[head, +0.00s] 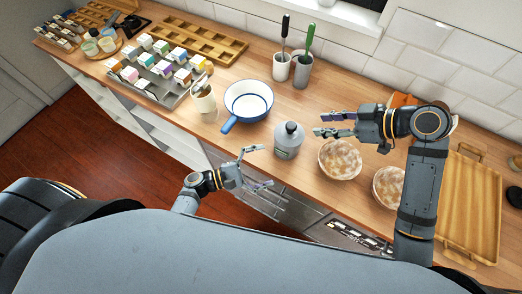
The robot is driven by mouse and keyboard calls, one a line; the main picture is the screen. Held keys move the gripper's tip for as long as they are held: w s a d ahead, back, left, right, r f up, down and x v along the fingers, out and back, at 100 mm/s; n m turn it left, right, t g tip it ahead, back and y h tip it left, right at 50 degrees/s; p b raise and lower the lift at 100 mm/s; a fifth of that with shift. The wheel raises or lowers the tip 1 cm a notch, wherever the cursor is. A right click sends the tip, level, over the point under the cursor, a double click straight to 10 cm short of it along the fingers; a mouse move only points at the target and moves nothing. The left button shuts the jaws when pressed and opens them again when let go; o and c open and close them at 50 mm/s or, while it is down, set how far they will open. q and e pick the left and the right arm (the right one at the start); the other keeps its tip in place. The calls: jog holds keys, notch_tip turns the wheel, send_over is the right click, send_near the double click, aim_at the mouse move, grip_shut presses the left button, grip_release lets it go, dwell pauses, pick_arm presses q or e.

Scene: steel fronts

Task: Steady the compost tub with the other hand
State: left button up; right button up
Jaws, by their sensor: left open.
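A grey tub with a round knob on its lid (289,139), which looks like the compost tub, stands upright near the counter's front edge. My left gripper (259,168) is open, low and to the left of the tub, in front of the counter edge. Its fingers are spread and hold nothing. My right gripper (321,124) is to the right of the tub with its fingers pointing left toward it. Its two fingers are apart with nothing between them. I see no clear contact of either gripper with the tub.
A white pan with a blue handle (249,100) and a cup (203,103) stand left of the tub. Two bowls (340,159) and a wooden tray (469,205) are to the right. Utensil holders (301,72) stand behind. A rack of small cartons (157,88) is further left.

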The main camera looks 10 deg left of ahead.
aim_at(289, 137)
pick_arm(q)
jog(key=n+t, duration=0.1)
jog(key=n, duration=0.1)
jog(key=w+a+r+n+t+y, duration=0.1)
jog(key=n, duration=0.2)
jog(key=w+r+n+y, duration=0.1)
jog(key=n, duration=0.2)
jog(key=shift+w+a+r+t, duration=0.15)
jog(key=shift+w+a+t, duration=0.1)
jog(key=shift+t, duration=0.15)
jog(key=shift+w+a+r+n+t+y, duration=0.1)
jog(key=shift+a+r+n+t+y, duration=0.1)
jog(key=shift+n, duration=0.35)
jog(key=shift+w+a+r+n+t+y, duration=0.1)
jog(key=shift+n+t, duration=0.1)
jog(key=shift+n, duration=0.35)
jog(key=x, duration=1)
jog(key=shift+w+d+f, duration=0.1)
jog(key=shift+w+d, duration=0.05)
jog(key=shift+d, duration=0.1)
jog(key=c, duration=1)
jog(key=shift+c, duration=0.4)
